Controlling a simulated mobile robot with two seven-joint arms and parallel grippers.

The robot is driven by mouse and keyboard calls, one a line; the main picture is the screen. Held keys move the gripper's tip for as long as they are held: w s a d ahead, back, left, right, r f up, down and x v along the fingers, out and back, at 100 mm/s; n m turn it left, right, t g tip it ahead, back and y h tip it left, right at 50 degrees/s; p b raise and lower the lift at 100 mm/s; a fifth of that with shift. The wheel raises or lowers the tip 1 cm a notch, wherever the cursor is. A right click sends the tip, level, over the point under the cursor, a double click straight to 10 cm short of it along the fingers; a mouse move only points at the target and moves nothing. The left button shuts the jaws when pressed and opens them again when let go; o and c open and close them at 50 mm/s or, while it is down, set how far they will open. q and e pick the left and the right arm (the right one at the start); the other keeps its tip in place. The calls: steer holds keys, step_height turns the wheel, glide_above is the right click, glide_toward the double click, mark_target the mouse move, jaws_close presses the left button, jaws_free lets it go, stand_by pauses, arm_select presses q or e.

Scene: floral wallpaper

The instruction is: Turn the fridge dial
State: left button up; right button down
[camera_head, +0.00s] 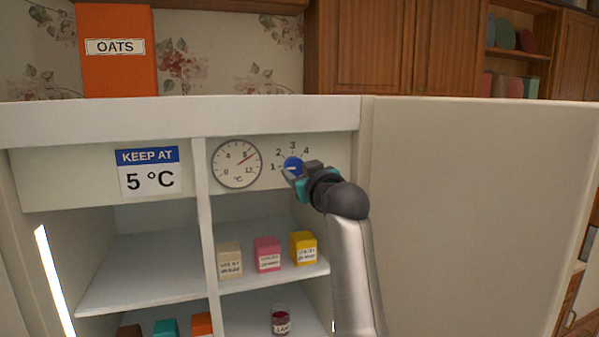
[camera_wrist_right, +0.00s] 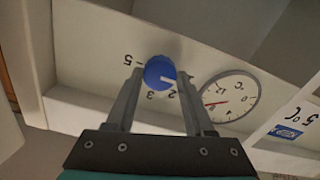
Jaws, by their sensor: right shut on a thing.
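The blue fridge dial (camera_head: 293,163) sits on the panel at the top of the open fridge, with numbers around it. It also shows in the right wrist view (camera_wrist_right: 159,72), upside down. Its white mark points toward the 1 side; the exact setting is hard to tell. My right gripper (camera_head: 298,172) is at the dial, shut on it with one finger on each side; a finger hides part of the scale. A round thermometer (camera_head: 236,163) left of the dial has its red needle just past 8. A sign (camera_head: 149,172) reads "KEEP AT 5 °C". My left gripper is not in view.
Shelves below hold a cream box (camera_head: 230,260), a pink box (camera_head: 267,254), a yellow box (camera_head: 303,247) and a jar (camera_head: 280,320). An orange oats box (camera_head: 116,50) stands on top. The open door (camera_head: 470,210) is right of my arm.

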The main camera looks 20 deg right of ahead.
steer(key=shift+m, duration=0.3)
steer(key=m, duration=0.3)
steer(key=shift+m, duration=0.3)
steer(key=m, duration=0.4)
steer(key=shift+a, duration=0.1)
steer(key=shift+m, duration=0.3)
steer(key=shift+c, duration=1.4)
jaws_free()
